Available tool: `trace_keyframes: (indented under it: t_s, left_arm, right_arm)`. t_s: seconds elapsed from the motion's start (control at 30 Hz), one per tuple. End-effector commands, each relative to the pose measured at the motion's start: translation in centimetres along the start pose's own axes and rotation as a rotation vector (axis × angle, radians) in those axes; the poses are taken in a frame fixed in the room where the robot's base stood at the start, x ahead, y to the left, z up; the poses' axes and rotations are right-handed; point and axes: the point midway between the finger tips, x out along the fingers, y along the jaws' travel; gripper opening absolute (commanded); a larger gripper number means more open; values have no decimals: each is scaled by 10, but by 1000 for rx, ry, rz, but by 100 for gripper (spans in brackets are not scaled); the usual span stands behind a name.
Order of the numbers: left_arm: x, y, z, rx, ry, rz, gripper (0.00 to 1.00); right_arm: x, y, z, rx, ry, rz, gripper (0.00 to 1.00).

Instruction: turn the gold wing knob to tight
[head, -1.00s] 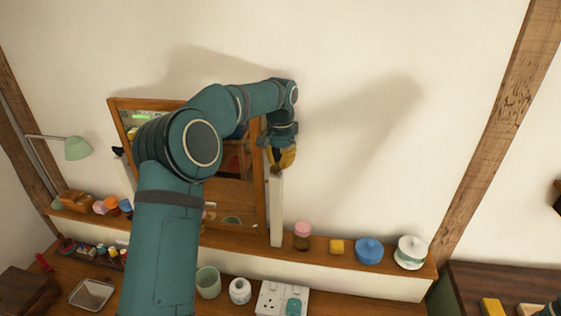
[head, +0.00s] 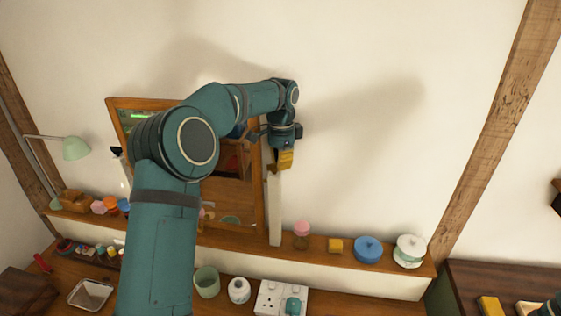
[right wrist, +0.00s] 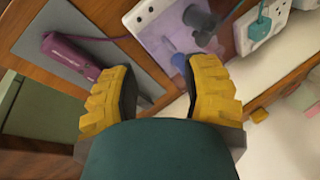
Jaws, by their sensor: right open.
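The gold wing knob cannot be made out; my left gripper covers the top of the white post (head: 275,205) at the right side of the wood-framed mirror (head: 258,200). My left gripper (head: 285,160) points down at the post top, its yellow finger seen from one side. Whether it is shut on the knob is hidden. My right gripper (right wrist: 162,95) is open and empty in the right wrist view, far from the mirror.
The shelf holds a pink-topped jar (head: 302,235), a yellow block (head: 335,245), a blue pot (head: 368,250) and a white-lidded pot (head: 410,250). A green lamp (head: 76,148) stands left. The right wrist view shows a purple tool (right wrist: 72,55) and a lilac panel (right wrist: 165,25).

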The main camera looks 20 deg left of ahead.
Motion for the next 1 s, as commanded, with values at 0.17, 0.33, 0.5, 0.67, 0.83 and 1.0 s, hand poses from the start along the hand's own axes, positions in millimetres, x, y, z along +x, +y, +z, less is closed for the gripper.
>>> trace_keyframes:
  t_s: [0.17,0.33,0.5,0.67,0.83,1.0]
  left_arm:
    - [2,1,1,50,-4,3,0]
    - [2,2,0,66,-4,3,0]
    - [2,2,0,67,-4,4,0]
    - [2,2,0,66,-4,4,13]
    - [1,2,0,66,-2,2,36]
    - [1,2,0,66,-1,1,36]
  right_arm:
    - [0,0,0,0,0,0,47]
    - [0,0,0,0,0,0,47]
    - [0,0,0,0,0,0,47]
    - [0,0,0,0,0,0,47]
    - [0,0,0,0,0,0,47]
    - [0,0,0,0,0,0,47]
